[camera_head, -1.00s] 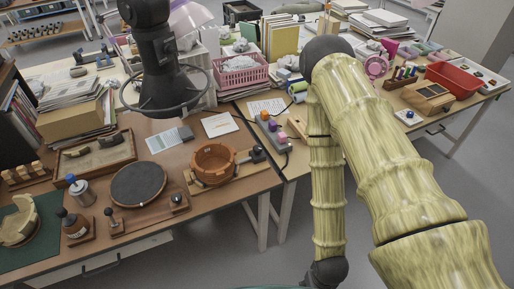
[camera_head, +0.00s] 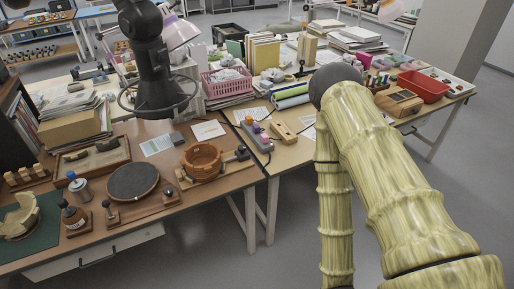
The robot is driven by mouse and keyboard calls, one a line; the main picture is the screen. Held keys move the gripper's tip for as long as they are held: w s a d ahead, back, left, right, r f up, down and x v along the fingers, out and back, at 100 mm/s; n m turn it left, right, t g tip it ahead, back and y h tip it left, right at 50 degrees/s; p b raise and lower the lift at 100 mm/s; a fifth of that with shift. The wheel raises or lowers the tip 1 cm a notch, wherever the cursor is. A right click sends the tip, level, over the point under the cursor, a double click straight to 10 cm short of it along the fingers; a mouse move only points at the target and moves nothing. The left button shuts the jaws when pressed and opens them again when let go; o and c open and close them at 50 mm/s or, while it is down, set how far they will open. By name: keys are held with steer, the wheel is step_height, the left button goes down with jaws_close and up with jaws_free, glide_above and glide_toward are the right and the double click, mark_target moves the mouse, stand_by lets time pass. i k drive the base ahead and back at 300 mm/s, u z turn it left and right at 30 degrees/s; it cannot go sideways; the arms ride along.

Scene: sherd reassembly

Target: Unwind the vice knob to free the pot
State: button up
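The pot (camera_head: 202,154) is an open, round, reddish-brown vessel. It stands upright in a wooden vice (camera_head: 222,168) near the right end of the brown table. The vice knob (camera_head: 242,152) is dark and sits at the right end of the vice, beside the pot. How tightly the vice holds the pot cannot be told. My arm fills the right of the view and bends down from its dark elbow. Its lower end runs out of the bottom edge, and my gripper is outside the picture.
A dark upright fixture with a ring (camera_head: 158,100) hangs over the table's back left. A round dark disc (camera_head: 133,182) and a small jar (camera_head: 80,190) are left of the pot. The floor in front is clear.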

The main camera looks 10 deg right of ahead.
mark_target(242, 149)
steer(key=z, duration=0.95)
steer(key=i, duration=0.6)
steer(key=u, duration=2.05)
